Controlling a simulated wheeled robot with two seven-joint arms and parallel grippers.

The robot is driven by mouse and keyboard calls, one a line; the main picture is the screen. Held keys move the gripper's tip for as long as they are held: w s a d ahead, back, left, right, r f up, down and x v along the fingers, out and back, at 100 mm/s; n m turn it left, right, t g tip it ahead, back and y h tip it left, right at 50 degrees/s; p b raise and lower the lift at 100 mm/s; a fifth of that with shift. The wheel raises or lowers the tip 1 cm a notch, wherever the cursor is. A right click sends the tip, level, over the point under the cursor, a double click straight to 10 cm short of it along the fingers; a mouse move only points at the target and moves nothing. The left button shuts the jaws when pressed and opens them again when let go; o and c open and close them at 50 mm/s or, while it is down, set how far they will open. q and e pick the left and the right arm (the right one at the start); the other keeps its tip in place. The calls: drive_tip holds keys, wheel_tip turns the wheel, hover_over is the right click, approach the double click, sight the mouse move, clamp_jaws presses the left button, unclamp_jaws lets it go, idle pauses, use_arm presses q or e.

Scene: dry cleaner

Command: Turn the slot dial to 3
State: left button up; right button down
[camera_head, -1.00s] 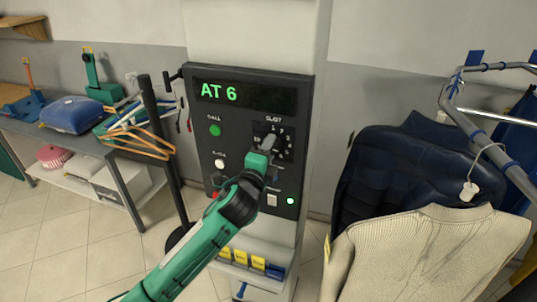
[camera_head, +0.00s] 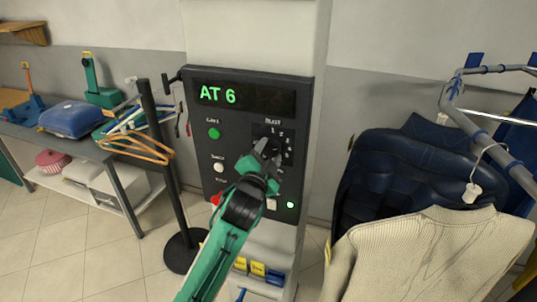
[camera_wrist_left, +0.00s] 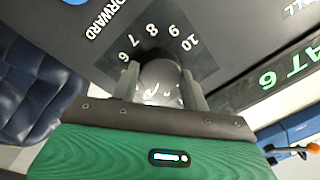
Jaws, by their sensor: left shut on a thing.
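The slot dial is a dark round knob (camera_wrist_left: 160,72) on a black panel, with numbers 6, 7, 9 and 10 readable around it in the left wrist view. In the head view the numbers beside the dial plate (camera_head: 286,137) show partly, and the knob is mostly hidden by my gripper. My left gripper (camera_head: 268,150) is at the dial, its two fingers on either side of the knob and shut on it. The dial's pointer cannot be made out. The display (camera_head: 243,96) reads "AT 6" in green. My right gripper is not in view.
Left of the dial are a green button (camera_head: 214,133) and a white button (camera_head: 219,168). A black post (camera_head: 160,160) stands left of the panel. Coats (camera_head: 400,185) hang from a metal rail (camera_head: 452,95) at the right. A table with hangers (camera_head: 140,148) is at the left.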

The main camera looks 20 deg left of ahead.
use_arm(q)
drive_tip(key=shift+f+n, duration=0.1)
drive_tip(key=shift+n, duration=0.2)
drive_tip(key=o, duration=1)
drive_tip(key=shift+s+f+b, duration=0.1)
drive_tip(key=shift+s+b, duration=0.2)
drive_tip(key=shift+s, duration=0.15)
drive_tip(key=s+b, duration=0.1)
drive_tip(key=s, duration=0.3)
drive_tip(key=s+b, duration=0.2)
drive_tip(key=s, duration=0.2)
drive_tip(key=s+b, duration=0.1)
drive_tip(key=s, duration=0.4)
drive_tip(key=shift+f, duration=0.3)
drive_tip(key=shift+w, duration=0.1)
